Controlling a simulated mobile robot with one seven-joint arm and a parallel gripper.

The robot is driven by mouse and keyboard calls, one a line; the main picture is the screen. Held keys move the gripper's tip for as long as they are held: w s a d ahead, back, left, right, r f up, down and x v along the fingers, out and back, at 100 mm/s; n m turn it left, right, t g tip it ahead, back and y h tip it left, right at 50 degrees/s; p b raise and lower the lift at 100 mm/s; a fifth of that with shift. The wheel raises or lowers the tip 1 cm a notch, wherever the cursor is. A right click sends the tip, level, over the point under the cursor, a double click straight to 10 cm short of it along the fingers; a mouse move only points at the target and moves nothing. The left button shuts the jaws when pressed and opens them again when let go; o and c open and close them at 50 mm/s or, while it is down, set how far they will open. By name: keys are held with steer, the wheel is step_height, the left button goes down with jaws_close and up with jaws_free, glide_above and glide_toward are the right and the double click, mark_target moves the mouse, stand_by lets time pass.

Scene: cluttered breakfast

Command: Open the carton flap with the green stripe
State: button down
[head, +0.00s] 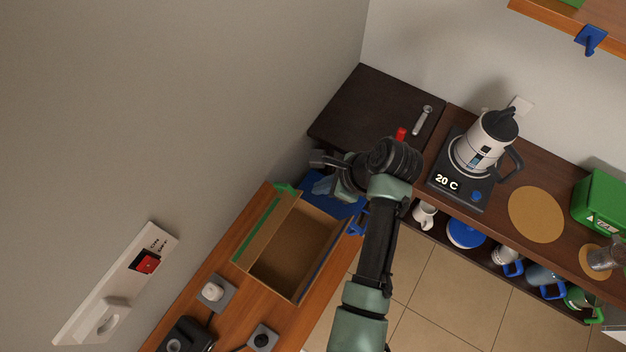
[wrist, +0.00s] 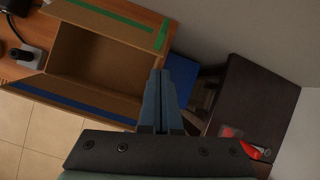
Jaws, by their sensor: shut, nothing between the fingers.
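The brown carton (head: 291,262) stands on the wooden counter with its inside in view. Its flap with the green stripe (head: 258,229) runs along the left long side, folded away from the opening. In the wrist view this green-striped flap (wrist: 108,17) is at the top. A short green strip (wrist: 162,36) shows at the carton's right end. A blue-striped flap (wrist: 75,106) lies along the opposite long side. My gripper (wrist: 158,73) is shut and empty, its fingertips near the carton's right end; I cannot tell whether they touch it. In the head view my arm partly hides this end.
A blue surface (wrist: 183,77) lies beside the carton's end. A dark cabinet top (head: 365,105) holds a red item (head: 401,134) and a silver tool (head: 422,120). A kettle (head: 484,142) stands on the right counter. The grey wall is close on the left.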

steer(key=a+f+m, duration=0.1)
steer(key=f, duration=0.1)
steer(key=w+f+m, duration=0.1)
steer(key=f, duration=0.2)
steer(key=w+a+f+m, duration=0.1)
steer(key=f, duration=0.2)
steer(key=shift+a+f+t, duration=0.1)
steer(key=shift+a+t, duration=0.25)
steer(key=shift+t, duration=0.05)
steer(key=shift+w+p, duration=0.1)
steer(key=shift+p, duration=0.3)
steer(key=r+h+p, duration=0.1)
steer(key=a+r+g+h+p, duration=0.1)
steer(key=p, duration=0.1)
steer(key=shift+w+a+r, duration=0.1)
steer(key=shift+w, duration=0.3)
steer(key=a+g+h, duration=0.1)
steer(key=w+a+r+g+h, duration=0.1)
steer(key=shift+w+h, duration=0.2)
steer(key=shift+h, duration=0.2)
steer(key=shift+w+a+r+g+b, duration=0.15)
steer(key=shift+w+a+r+b, duration=0.15)
steer(key=shift+w+a+b, duration=0.3)
steer(key=shift+w+a+r+g+b, duration=0.15)
steer(key=shift+w+a+r+b, duration=0.15)
steer(key=shift+a, duration=0.4)
steer(key=shift+w, duration=0.1)
